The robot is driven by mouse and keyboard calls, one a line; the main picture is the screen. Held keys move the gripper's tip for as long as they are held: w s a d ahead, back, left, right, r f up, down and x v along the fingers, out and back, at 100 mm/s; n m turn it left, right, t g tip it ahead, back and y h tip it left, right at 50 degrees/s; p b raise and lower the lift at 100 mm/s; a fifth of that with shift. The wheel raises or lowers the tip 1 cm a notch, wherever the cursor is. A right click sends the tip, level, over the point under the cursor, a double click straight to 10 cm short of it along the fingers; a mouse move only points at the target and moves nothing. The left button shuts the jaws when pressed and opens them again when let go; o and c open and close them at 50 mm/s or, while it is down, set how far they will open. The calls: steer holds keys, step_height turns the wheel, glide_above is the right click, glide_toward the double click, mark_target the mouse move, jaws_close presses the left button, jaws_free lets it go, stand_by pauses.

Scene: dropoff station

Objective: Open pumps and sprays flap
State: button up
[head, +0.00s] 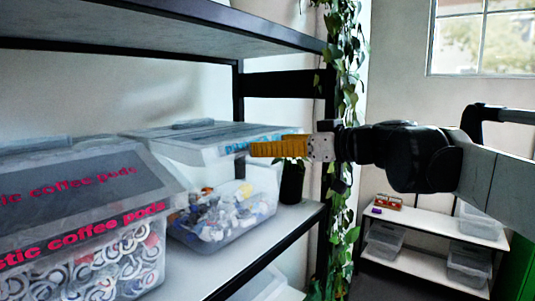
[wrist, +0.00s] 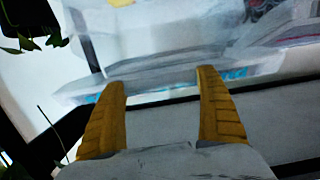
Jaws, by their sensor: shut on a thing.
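The pumps and sprays flap (head: 205,142) is a clear lid with blue lettering on its front edge, partly covered by my gripper. It is raised above its clear bin (head: 225,213), which holds many small blue, white and brown parts. My gripper (head: 256,148), with yellow fingers, is shut on the flap's front edge at its right end. In the wrist view the yellow fingers (wrist: 160,79) stand apart, with the flap's edge (wrist: 150,73) across their tips. The exact contact is hard to see there.
A coffee pods bin (head: 85,245) with pink lettering stands to the left on the same shelf (head: 240,246). An upper shelf (head: 170,37) hangs above. A dark post with a trailing plant (head: 345,100) is beside my gripper. A low white rack (head: 440,227) stands farther right.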

step_height(320, 180, up, 5)
steer(key=shift+w+a+r+p, duration=0.1)
steer(key=shift+p, duration=0.8)
steer(key=shift+w+a+r+p, duration=0.1)
steer(key=shift+r+p, duration=0.1)
steer(key=shift+r, duration=0.25)
steer(key=shift+a+r+p, duration=0.1)
steer(key=shift+r+p, duration=0.05)
steer(key=shift+r, duration=0.25)
steer(key=o, duration=1.2)
steer(key=shift+a, duration=0.1)
steer(key=v, duration=1.2)
